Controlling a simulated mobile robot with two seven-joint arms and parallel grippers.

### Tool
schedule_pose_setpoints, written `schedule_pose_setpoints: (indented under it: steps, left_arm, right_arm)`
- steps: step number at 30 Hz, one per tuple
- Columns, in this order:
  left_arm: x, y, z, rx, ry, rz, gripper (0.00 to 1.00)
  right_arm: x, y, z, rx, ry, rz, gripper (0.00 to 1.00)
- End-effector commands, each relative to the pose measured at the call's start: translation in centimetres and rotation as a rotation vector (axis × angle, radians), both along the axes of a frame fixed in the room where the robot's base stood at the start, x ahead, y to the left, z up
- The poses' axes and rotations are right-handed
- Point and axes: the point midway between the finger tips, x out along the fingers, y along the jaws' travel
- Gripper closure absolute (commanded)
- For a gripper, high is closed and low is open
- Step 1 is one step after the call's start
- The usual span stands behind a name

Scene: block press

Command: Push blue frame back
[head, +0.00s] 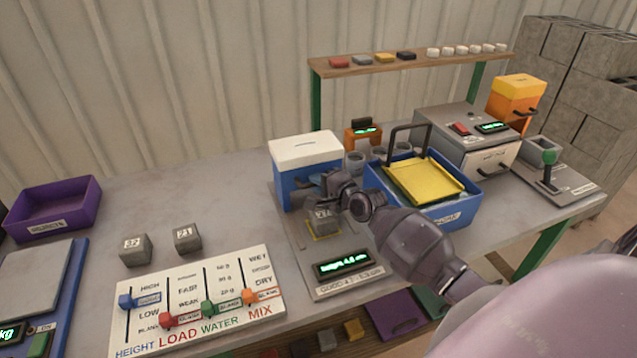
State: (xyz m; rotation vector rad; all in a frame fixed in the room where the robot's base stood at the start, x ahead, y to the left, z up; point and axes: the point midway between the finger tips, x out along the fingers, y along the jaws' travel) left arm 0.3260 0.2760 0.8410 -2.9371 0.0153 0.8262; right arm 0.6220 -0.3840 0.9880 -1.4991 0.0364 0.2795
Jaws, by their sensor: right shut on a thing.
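The blue frame (289,190) has a white top and stands upright at the back of a grey gauge plate. My right gripper (324,188) reaches in from the right and is shut at the front of the frame, on a blue part of it; the fingertips partly hide the contact. A grey numbered block (322,220) sits just below the gripper on a yellow-marked spot of the plate. The lit display (343,264) at the plate's front reads a height of about 4.6 cm. My left gripper is out of view.
A blue tray (462,213) holding a yellow sheet (424,180) stands close right of my gripper. Two grey blocks (135,250) and a slider board (195,300) lie left. A purple bin (55,207) stands far left. The table behind the two blocks is clear.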

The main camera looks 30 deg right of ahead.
Motion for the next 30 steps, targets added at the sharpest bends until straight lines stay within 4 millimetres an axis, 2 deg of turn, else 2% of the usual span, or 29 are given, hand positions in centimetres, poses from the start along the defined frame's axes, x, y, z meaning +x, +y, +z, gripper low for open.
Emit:
schedule_pose_setpoints:
  steps: [12,22,23,24,30]
  left_arm:
    - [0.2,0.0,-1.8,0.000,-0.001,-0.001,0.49]
    - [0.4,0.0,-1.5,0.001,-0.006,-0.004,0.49]
    - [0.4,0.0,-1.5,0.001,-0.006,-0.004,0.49]
    - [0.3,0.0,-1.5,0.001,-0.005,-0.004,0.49]
    - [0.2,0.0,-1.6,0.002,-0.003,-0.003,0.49]
  right_arm:
    - [4.0,-1.0,-0.1,-0.001,-0.001,-0.001,1.00]
    - [4.3,-1.1,0.1,-0.001,-0.002,-0.002,1.00]
    - [4.3,-1.1,0.1,-0.001,-0.003,-0.002,0.82]
    - [4.3,-1.1,0.2,-0.002,-0.003,-0.002,0.76]
    - [4.3,-1.1,0.1,-0.001,-0.003,-0.002,0.75]
